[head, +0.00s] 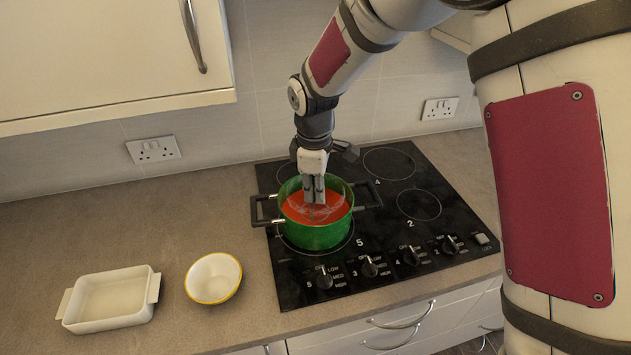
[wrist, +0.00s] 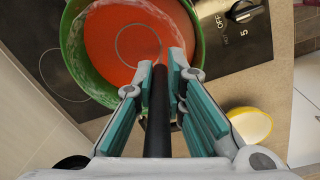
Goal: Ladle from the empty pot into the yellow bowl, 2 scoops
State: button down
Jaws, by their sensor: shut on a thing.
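A green pot (head: 316,236) with black side handles stands on the black hob. It holds orange-red liquid (head: 300,208), so it is not empty in the pictures. My gripper (head: 315,197) points down over the pot's mouth. In the wrist view my gripper (wrist: 160,75) is shut on a dark ladle handle (wrist: 158,115). A round outline in the liquid (wrist: 139,46) looks like the ladle's bowl, down in the pot. The yellow bowl (head: 213,278), white inside with a yellow rim, stands on the counter left of the hob. It also shows in the wrist view (wrist: 250,125).
A white rectangular dish (head: 110,299) with side handles sits left of the bowl. The hob (head: 440,265) has several knobs along its front. A wall cabinet (head: 110,55) hangs at the upper left. Counter between dish, bowl and wall is clear.

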jog(key=shift+r+p, duration=0.8)
jog(key=shift+r, duration=5.45)
jog(key=shift+a, duration=0.1)
